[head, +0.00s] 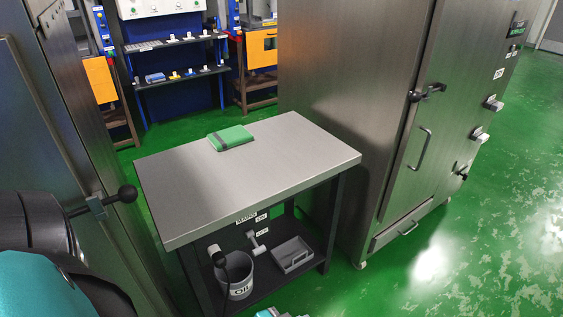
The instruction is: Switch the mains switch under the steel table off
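A teal and grey piece is cut off at the bottom edge; I see no gripper fingers there.
A tall steel cabinet (345,85) stands close at the right. Green floor (480,230) is clear at the right.

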